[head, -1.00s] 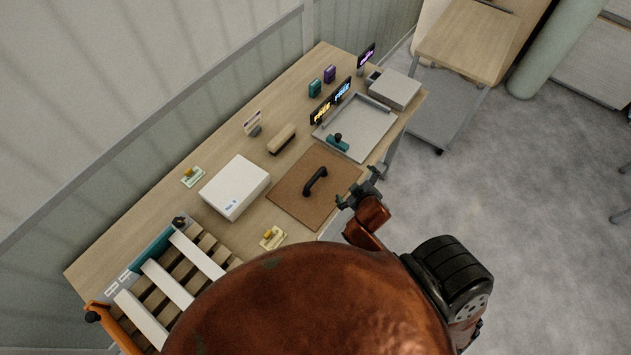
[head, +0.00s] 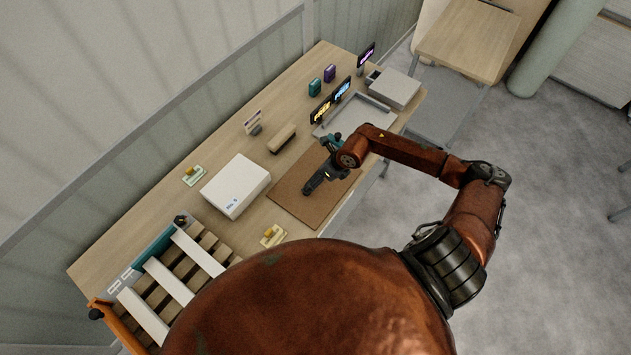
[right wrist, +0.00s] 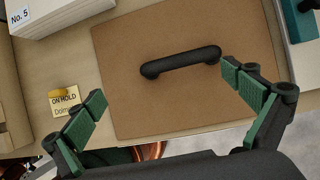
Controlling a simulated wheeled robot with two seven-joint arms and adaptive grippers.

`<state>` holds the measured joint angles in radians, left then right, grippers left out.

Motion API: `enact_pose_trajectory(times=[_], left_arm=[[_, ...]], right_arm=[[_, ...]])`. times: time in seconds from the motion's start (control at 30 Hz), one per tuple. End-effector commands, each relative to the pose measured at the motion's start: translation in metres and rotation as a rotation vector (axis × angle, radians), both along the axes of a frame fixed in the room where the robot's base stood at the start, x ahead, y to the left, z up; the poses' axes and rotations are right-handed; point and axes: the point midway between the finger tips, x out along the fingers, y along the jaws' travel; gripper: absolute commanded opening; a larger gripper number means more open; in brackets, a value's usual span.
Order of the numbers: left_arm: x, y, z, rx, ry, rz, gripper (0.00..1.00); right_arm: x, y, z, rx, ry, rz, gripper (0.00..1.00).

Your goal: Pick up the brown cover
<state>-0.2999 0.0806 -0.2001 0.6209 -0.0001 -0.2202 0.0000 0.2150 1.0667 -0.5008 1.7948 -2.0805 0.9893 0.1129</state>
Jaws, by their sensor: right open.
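The brown cover (head: 296,196) is a flat square board lying on the wooden table. Its black bar handle (right wrist: 180,62) shows fully in the right wrist view, where the cover (right wrist: 130,100) fills the middle. In the head view my right gripper (head: 312,184) is over the cover and hides most of the handle. In the right wrist view my right gripper (right wrist: 168,100) is open and empty, its green-padded fingers spread wide, with the handle beyond the fingertips and between their lines. My left gripper is not in view.
A white box (head: 236,186) stands left of the cover. A grey tray (head: 372,118) lies beyond it, partly behind my arm. A yellow-tagged card (head: 273,236) and a slatted crate (head: 170,290) are nearer. Small signs (head: 332,100) stand at the back.

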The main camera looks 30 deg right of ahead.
Motion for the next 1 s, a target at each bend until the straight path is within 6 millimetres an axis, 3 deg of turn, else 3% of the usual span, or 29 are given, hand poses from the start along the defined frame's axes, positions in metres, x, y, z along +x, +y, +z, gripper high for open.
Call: enact_pose_trajectory(times=[0.07,0.17,0.7,1.0], left_arm=[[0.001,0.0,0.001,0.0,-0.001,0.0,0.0],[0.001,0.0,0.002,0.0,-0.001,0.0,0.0],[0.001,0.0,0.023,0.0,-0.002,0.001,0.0],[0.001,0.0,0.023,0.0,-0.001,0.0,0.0]], right_arm=[[0.001,-0.02,-0.003,-0.066,0.014,0.001,1.0],[0.002,-0.028,-0.011,-0.096,0.023,-0.002,1.0],[0.029,-0.015,-0.069,-0.093,0.024,-0.002,1.0],[0.031,-0.014,-0.076,-0.093,0.022,0.0,1.0]])
